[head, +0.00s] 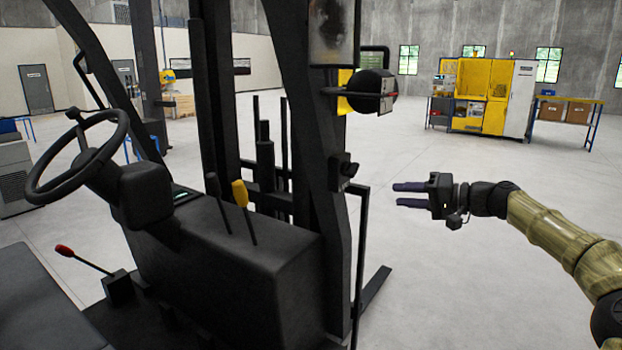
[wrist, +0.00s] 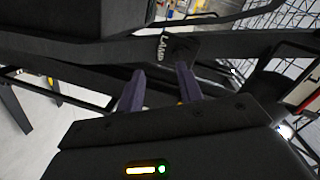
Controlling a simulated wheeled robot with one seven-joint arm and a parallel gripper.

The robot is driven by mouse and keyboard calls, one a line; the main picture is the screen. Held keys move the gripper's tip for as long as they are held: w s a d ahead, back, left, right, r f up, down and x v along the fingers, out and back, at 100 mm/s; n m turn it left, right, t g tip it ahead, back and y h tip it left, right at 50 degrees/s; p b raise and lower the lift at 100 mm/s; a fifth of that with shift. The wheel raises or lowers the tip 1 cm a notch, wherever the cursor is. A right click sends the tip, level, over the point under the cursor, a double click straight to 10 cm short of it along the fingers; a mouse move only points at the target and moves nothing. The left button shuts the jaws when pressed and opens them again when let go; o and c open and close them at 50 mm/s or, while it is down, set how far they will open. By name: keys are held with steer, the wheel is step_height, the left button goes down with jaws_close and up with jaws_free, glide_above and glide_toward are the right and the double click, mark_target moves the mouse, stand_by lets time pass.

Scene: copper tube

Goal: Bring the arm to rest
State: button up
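My gripper (head: 410,194) is at the end of my arm, which reaches in from the right in the head view. Its two dark purple fingers point left toward the forklift's (head: 260,255) black frame post. The fingers are parted with a gap between them, and nothing shows in the gap. In the wrist view the gripper (wrist: 163,88) also shows its two fingers apart, with dark forklift parts beyond them. I cannot tell how close the fingertips are to the post. No copper tube shows in either view.
The forklift has a steering wheel (head: 78,155), a yellow-knobbed lever (head: 243,212) and a red-knobbed lever (head: 83,260). A round black lamp (head: 371,90) juts from its frame above my gripper. A yellow machine (head: 482,95) stands far back. Open floor (head: 450,280) lies below my arm.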

steer(key=s+a+f+g+h, duration=0.2)
steer(key=a+f+g+h, duration=0.15)
steer(key=a+f, duration=0.85)
steer(key=s+a+f+n+g+h, duration=0.1)
steer(key=s+a+f+g+h, duration=0.3)
steer(key=s+f, duration=0.4)
steer(key=s+d+f+h, duration=0.2)
steer(key=s, duration=0.5)
steer(key=s+d+f+t+h, duration=0.1)
steer(key=s+d+f+h, duration=0.1)
steer(key=s, duration=0.5)
steer(key=s+d+f+h, duration=0.2)
steer(key=s+f, duration=0.2)
steer(key=s, duration=0.4)
